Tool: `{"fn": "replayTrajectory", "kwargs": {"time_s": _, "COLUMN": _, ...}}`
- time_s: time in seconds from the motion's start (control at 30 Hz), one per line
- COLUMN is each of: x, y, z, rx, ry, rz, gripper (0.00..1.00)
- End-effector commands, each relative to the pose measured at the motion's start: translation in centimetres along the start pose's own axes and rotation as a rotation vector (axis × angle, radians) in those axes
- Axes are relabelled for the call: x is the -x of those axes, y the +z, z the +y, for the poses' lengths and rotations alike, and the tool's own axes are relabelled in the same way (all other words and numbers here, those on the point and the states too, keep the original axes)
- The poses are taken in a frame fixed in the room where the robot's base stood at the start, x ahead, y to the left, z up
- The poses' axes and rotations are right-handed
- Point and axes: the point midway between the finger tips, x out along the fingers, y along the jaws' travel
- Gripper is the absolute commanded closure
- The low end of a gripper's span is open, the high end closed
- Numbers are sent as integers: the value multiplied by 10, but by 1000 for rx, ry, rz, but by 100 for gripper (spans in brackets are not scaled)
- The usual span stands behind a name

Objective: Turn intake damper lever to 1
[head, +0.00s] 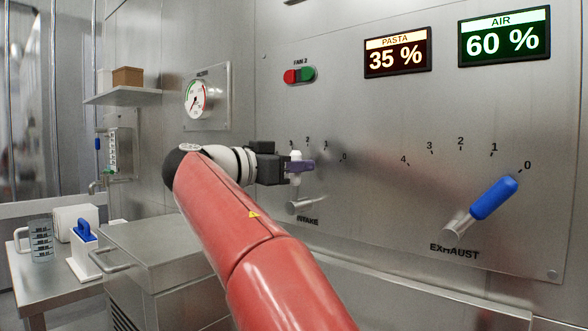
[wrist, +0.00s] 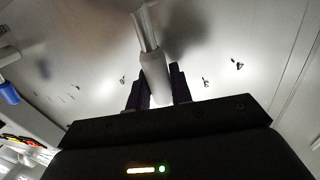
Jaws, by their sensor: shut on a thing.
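The intake damper lever (head: 303,204) sits on the steel panel above the INTAKE label. Its pale handle (wrist: 154,75) points up toward the upper middle of its scale, around 2; my gripper hides part of the scale, so I cannot tell the exact mark. The scale's 1 (head: 326,142) and 0 (head: 345,157) lie to the right of the handle in the head view. My gripper (head: 301,166) is shut on the handle; in the wrist view its dark fingers (wrist: 157,90) sit on both sides of it.
The exhaust lever (head: 492,198) with a blue handle is at right, pointing near 0. Displays read PASTA 35 % (head: 397,52) and AIR 60 % (head: 504,38). A gauge (head: 196,100) is on the left wall. A steel cabinet (head: 165,245) stands below left.

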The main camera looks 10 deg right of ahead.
Motion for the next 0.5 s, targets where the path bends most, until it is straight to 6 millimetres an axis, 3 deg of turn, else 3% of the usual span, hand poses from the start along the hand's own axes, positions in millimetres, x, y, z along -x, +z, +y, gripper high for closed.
{"fn": "replayTrajectory", "kwargs": {"time_s": 0.3, "x": -4, "y": 7, "z": 22, "rx": -264, "ry": -2, "rz": -51, "gripper": 100}}
{"fn": "replayTrajectory", "kwargs": {"time_s": 0.5, "x": -5, "y": 4, "z": 24, "rx": -292, "ry": -1, "rz": -57, "gripper": 100}}
